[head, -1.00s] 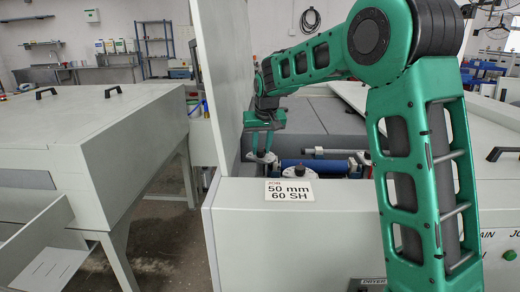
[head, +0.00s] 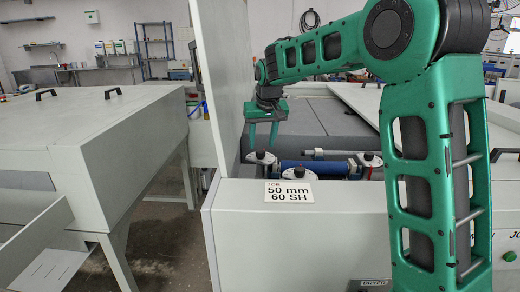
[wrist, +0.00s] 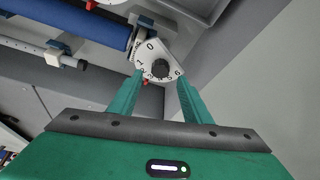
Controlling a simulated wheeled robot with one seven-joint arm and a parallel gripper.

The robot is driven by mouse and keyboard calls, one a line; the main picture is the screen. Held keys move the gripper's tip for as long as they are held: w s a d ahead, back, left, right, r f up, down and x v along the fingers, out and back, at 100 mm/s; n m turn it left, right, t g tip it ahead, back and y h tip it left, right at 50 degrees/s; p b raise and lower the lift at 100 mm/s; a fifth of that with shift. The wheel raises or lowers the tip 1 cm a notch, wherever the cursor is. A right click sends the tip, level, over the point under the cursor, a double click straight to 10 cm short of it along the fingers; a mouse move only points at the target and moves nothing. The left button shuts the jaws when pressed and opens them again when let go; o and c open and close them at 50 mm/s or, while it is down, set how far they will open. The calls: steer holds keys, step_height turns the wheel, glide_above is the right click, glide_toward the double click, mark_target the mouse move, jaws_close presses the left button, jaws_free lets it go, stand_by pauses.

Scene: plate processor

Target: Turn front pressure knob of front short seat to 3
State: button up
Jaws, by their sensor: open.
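I cannot tell which number the knob is set to. My gripper (head: 263,146) is open and points down just above this dial. In the wrist view its fingers (wrist: 159,77) appear on either side of the knob, with nothing held.
Similar dials stand nearer the front wall (head: 297,177) and at the roller's right end (head: 370,160). A tall pale panel (head: 222,75) rises close on the left of my gripper. The front wall carries a "50 mm 60 SH" sign (head: 289,192). A metal rod (head: 330,153) lies behind the roller.

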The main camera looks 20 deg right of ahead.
steer(key=v, duration=0.6)
steer(key=shift+r, duration=0.25)
steer(key=shift+s, duration=0.2)
